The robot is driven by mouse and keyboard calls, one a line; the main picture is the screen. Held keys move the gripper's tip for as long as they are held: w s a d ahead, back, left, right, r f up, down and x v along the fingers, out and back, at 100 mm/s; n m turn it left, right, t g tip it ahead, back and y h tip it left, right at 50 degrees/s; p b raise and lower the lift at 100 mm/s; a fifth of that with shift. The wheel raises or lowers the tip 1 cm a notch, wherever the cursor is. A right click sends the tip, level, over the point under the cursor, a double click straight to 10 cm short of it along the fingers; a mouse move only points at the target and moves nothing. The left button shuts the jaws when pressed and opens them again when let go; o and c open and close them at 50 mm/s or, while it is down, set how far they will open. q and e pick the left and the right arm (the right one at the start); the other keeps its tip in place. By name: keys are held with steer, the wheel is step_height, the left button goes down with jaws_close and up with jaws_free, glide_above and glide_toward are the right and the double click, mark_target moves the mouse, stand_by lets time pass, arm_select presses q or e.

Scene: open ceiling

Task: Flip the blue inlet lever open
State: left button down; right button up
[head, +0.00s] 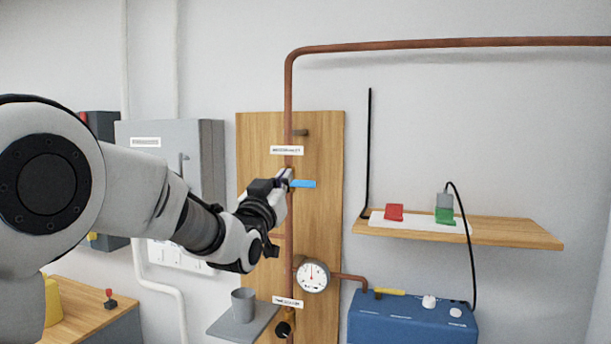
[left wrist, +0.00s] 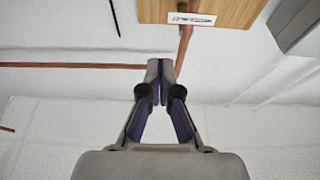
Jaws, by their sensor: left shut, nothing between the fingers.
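The blue inlet lever (head: 303,184) sticks out to the right from the vertical copper pipe (head: 288,90), level and crosswise to it. My left gripper (head: 286,176) is at the pipe, right by the lever's left end; I cannot tell whether it touches. Its fingers are shut with nothing between them, and they show closed together in the left wrist view (left wrist: 160,68). The lever cannot be made out in the left wrist view. The valve body is hidden behind the gripper. My right gripper is not in view.
A wooden board (head: 325,150) backs the pipe, with a label (head: 286,150) above the lever and a gauge (head: 311,274) below. A grey cup (head: 243,303) stands on a small shelf. A grey box (head: 205,140) is left; a wooden shelf (head: 510,233) and blue machine (head: 400,322) are right.

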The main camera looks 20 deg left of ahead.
arm_select(q)
step_height(320, 180, up, 3)
steer(key=p, duration=0.5)
glide_above(297, 182)
steer(key=s+d, duration=0.2)
steer(key=f, duration=0.2)
steer(key=f+p, duration=0.1)
steer(key=f, duration=0.1)
steer(key=shift+w+a+f, duration=0.15)
steer(key=shift+w+a, duration=0.05)
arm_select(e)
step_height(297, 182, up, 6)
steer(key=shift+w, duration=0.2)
arm_select(q)
steer(key=shift+s, duration=0.1)
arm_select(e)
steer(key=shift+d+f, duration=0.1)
